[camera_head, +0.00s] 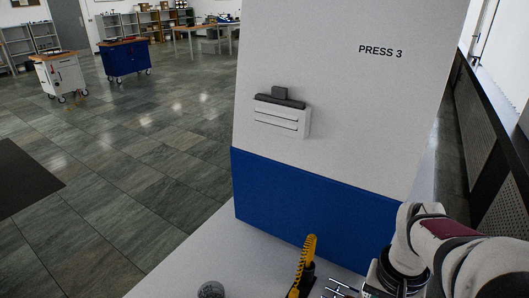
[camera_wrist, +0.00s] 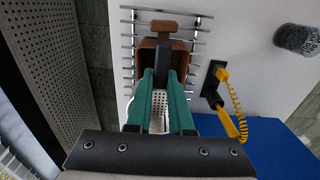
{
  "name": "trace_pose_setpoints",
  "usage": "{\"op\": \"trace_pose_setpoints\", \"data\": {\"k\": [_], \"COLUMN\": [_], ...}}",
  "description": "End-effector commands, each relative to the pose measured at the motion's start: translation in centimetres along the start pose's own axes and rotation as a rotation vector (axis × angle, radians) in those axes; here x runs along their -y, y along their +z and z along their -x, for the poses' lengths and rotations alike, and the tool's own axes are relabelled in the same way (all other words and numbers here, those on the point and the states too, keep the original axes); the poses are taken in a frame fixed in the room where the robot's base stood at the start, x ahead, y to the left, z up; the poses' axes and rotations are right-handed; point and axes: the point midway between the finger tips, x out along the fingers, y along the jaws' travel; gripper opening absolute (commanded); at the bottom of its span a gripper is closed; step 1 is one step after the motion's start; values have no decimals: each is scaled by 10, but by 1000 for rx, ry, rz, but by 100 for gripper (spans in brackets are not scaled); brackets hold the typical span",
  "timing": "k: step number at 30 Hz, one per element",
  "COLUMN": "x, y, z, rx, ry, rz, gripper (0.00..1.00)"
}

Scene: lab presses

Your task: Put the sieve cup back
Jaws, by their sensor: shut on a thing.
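The sieve cup (camera_wrist: 152,58) is brown with a tab at its far end, seen from above in the wrist view. A dark handle-like bar (camera_wrist: 166,57) runs along its middle. My gripper (camera_wrist: 164,78) has teal fingers, which are shut on the cup from the near side. A perforated light surface shows between the fingers. The cup is over or on a rack of thin metal rods (camera_wrist: 190,30); I cannot tell whether it rests on them. In the head view the rack (camera_head: 342,289) shows at the bottom edge, and the cup and fingertips are not visible.
The white and blue press (camera_head: 330,200), labelled PRESS 3, rises behind. A perforated panel (camera_wrist: 50,50) stands at left.

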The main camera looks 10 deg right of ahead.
Motion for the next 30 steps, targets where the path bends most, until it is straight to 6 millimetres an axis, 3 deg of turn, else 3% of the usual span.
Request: {"op": "trace_pose_setpoints", "data": {"k": [7,11,16,20,24,27,30], "x": [3,29,98,164,241,287,318], "y": [-1,-9,-18,-10,20,50,78], "z": [0,-4,-16,-29,-48,-61,-72], "rx": [1,2,5,5,5,4,4], "ry": [-1,-2,-3,-4,-4,-6,-7], "rz": [16,143,458,739,1067,1275,1429], "gripper": [0,0,0,0,0,0,0]}}
